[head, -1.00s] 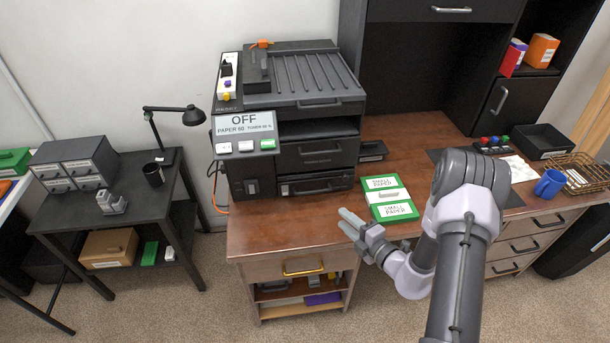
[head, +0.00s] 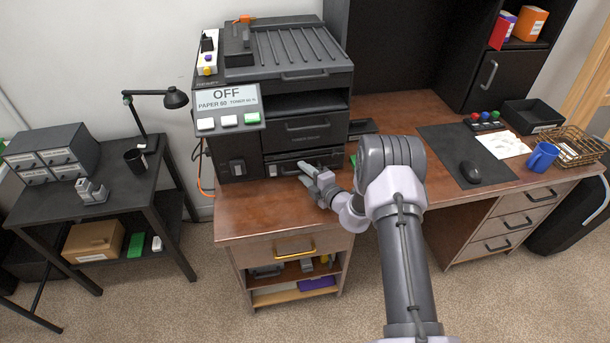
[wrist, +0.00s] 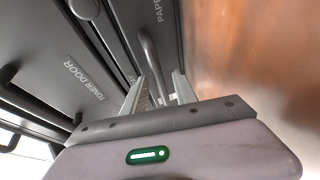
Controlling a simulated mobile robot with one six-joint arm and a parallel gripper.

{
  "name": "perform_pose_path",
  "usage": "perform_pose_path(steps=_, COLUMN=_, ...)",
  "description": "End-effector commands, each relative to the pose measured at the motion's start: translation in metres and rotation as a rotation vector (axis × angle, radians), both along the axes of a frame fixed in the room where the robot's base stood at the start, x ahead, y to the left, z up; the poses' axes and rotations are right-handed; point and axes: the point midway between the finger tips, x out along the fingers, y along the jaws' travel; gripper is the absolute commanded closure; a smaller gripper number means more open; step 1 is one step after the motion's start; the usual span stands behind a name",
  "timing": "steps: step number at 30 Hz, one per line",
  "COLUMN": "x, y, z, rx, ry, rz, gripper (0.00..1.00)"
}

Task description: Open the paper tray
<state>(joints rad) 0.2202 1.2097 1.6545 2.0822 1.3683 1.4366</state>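The black printer (head: 300,92) stands on the left of the wooden desk. Its paper tray (head: 283,167) is the lowest front drawer and looks closed; the fingers partly cover it in the head view. In the wrist view the start of the paper label (wrist: 158,11) shows above the tray's dark bar handle (wrist: 150,58). My gripper (head: 304,173) is at the tray front, just above the desk. In the wrist view my gripper (wrist: 160,88) is open, with its fingers apart on either side of the handle's near end. I cannot tell whether they touch it.
The toner door (wrist: 80,78) is beside the tray. A green paper pack (head: 353,160) is mostly hidden behind my arm. A desk drawer with a yellow handle (head: 293,254) lies below. The desk top just before the printer is clear.

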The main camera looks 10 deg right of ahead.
Motion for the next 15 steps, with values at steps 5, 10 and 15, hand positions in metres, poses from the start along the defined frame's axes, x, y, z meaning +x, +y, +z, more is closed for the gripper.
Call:
perform_pose_path(steps=5, x=-0.0004, y=-0.0001, z=0.0003, rx=0.000, ry=0.000, rz=0.000, gripper=0.74)
perform_pose_path(steps=10, x=-0.0005, y=-0.0001, z=0.0002, rx=-0.001, ry=0.000, rz=0.001, gripper=1.00)
perform_pose_path(steps=15, x=-0.0005, y=-0.0001, z=0.0002, rx=-0.001, ry=0.000, rz=0.001, gripper=1.00)
